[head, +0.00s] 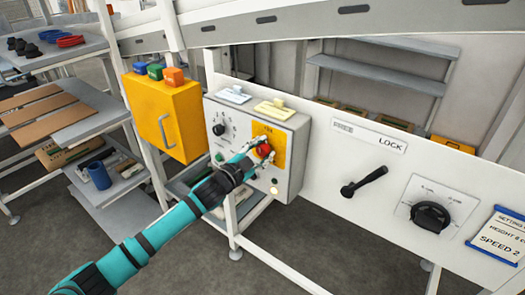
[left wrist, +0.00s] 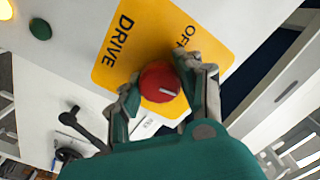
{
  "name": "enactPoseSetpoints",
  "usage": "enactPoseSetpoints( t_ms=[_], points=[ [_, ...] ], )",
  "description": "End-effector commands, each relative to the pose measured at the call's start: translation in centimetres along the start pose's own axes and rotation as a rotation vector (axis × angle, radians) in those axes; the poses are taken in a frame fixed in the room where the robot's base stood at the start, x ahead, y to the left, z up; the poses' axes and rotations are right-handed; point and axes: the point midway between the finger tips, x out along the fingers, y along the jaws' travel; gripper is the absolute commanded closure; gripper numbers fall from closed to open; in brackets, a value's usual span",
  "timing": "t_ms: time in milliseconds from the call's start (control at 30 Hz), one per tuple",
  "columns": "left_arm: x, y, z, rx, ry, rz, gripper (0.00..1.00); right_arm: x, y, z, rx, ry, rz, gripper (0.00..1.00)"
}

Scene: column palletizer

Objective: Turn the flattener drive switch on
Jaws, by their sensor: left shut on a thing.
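The flattener drive switch is a red round knob (head: 265,150) on a yellow plate (head: 274,134) on the front of a grey control box. In the left wrist view the knob (left wrist: 158,80) carries a short white mark, and the yellow plate (left wrist: 118,62) reads DRIVE and OFF; any other lettering is hidden. My left gripper (head: 262,152) is shut on the knob, with one finger on each side of it, as the left wrist view also shows (left wrist: 157,76). My right gripper is in neither view.
The grey box also holds a black dial (head: 218,129), a green button (head: 219,157) and a pale lit lamp (head: 273,190). A yellow cabinet (head: 168,115) hangs to its left. To its right, a white panel has a black LOCK lever (head: 364,182) and a large black knob (head: 430,216).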

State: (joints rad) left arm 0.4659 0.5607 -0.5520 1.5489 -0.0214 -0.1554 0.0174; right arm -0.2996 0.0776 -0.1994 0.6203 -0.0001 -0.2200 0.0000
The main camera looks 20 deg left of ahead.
Motion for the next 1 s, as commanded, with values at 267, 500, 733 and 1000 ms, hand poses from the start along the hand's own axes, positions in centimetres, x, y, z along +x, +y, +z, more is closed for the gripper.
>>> enactPoseSetpoints(
  t_ms=[267, 500, 733, 1000],
  points=[
    [-0.01, 0.02, 0.05, 0.149, -0.001, 0.0, 0.96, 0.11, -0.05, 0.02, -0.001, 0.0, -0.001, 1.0],
    [-0.01, 0.05, 0.02, 0.205, 0.0, 0.001, 0.96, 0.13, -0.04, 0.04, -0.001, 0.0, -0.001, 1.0],
    [-0.01, 0.06, 0.02, 0.217, 0.0, 0.001, 0.96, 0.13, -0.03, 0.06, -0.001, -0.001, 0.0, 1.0],
    [-0.01, 0.07, 0.03, 0.217, 0.0, 0.001, 0.61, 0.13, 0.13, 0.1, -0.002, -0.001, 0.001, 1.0]
  ],
)
